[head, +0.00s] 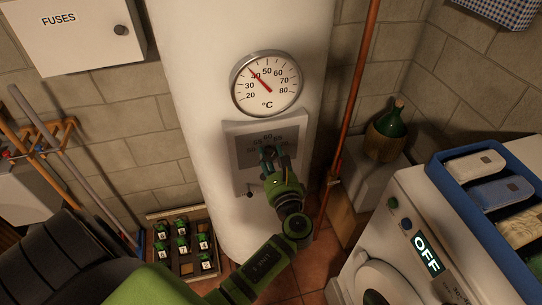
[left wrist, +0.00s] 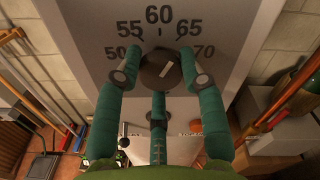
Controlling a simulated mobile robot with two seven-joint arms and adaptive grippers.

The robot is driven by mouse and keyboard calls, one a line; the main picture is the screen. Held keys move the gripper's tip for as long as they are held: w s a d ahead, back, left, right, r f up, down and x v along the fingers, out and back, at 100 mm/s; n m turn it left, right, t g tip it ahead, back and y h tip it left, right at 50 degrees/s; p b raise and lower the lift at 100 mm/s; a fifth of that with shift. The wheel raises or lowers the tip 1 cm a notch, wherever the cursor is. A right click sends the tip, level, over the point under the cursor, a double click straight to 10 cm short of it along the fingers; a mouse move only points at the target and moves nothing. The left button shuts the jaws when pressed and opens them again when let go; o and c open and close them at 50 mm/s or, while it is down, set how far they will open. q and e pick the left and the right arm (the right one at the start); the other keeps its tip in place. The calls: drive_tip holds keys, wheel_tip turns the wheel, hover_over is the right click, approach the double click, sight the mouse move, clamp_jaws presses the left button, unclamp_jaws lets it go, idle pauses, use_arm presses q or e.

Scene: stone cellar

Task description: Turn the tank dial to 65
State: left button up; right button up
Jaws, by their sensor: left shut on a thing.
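The tank (head: 190,60) is a tall white cylinder with a grey dial panel (head: 240,172) on its front. The dial (left wrist: 160,72) is a dark round knob under a printed scale from 50 to 70. Its pale pointer mark leans to the upper right, roughly toward 65; I cannot tell the exact reading. My left gripper (left wrist: 160,68) is shut on the dial, with fingers at its left and right and a third below. In the head view, my left gripper (head: 272,158) hides the dial. My right gripper is not in view.
A round thermometer (head: 265,83) above the panel has its red needle near 40. A copper pipe (head: 352,95) runs down right of the tank.

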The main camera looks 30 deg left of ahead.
use_arm(q)
drive_tip(key=shift+f+m, duration=0.1)
drive_tip(key=shift+m, duration=0.8)
drive_tip(key=shift+f, duration=0.15)
drive_tip(key=o, duration=1.2)
drive_tip(key=shift+c, duration=0.2)
drive_tip(key=shift+d, duration=0.1)
drive_tip(key=v, duration=1.2)
drive_tip(key=shift+w, duration=0.1)
